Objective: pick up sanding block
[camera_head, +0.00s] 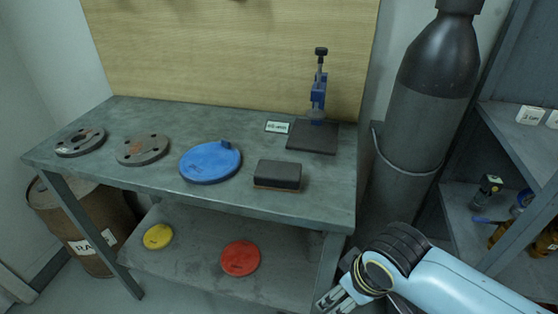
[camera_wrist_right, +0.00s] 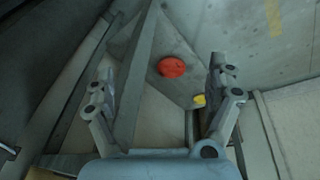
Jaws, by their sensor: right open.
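The sanding block (camera_head: 278,175) is a dark block with a brown underside. It lies on the grey workbench (camera_head: 230,204) near its front edge, right of the blue disc. My right gripper (camera_head: 334,300) is at the bottom of the head view, below and in front of the bench's right end, well apart from the block. In the right wrist view my right gripper (camera_wrist_right: 163,95) has its fingers spread with nothing between them touching. The block does not show clearly in the wrist view. My left gripper is not in view.
A blue disc (camera_head: 210,162), two grey flanges (camera_head: 142,149) and a small press (camera_head: 318,100) stand on the bench. The lower shelf holds a yellow disc (camera_head: 158,236) and a red disc (camera_head: 241,258). A gas cylinder (camera_head: 425,110) and shelving (camera_head: 520,140) are on the right.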

